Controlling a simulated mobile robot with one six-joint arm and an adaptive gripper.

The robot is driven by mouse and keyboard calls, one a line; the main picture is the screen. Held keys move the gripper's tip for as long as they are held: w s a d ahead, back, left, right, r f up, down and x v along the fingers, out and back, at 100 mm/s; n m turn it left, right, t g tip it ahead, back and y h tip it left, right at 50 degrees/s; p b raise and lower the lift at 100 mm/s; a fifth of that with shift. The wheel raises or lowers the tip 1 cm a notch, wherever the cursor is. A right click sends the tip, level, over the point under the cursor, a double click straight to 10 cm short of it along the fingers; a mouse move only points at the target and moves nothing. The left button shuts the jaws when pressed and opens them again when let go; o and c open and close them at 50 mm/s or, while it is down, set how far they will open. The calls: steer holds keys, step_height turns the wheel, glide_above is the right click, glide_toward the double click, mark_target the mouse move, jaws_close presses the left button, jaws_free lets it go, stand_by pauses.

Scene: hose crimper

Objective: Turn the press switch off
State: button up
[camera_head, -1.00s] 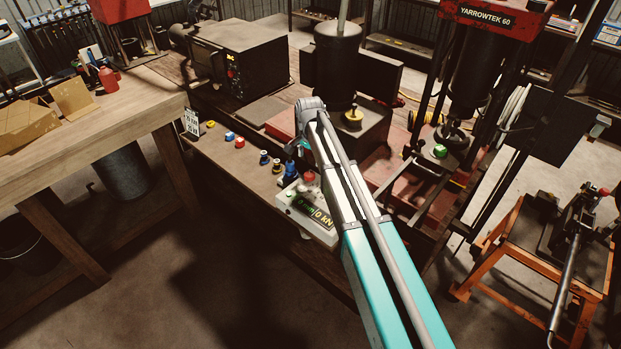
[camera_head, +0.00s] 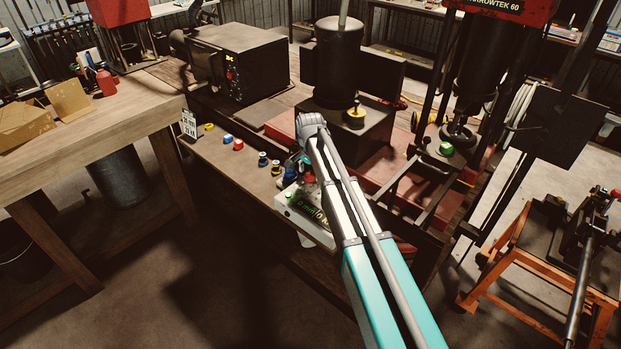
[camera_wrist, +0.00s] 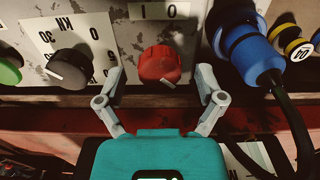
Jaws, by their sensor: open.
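The press switch is a red rotary knob (camera_wrist: 160,64) on a worn white panel, under a label with O and I marks in the wrist view. A small pale mark shows at its lower edge; which setting it stands for is not clear. My gripper (camera_wrist: 160,74) is open, with one finger on each side of the red knob and visible gaps between. In the head view my gripper (camera_head: 296,168) is over the white control box (camera_head: 294,212), mostly hidden by my arm.
In the wrist view a black dial (camera_wrist: 72,68) and a green button (camera_wrist: 8,70) lie left of the knob. A blue plug (camera_wrist: 246,52) with a black cable stands close on the right. Several small colored spools line the bench front.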

steer(key=shift+f, duration=0.2)
steer(key=c, duration=1.2)
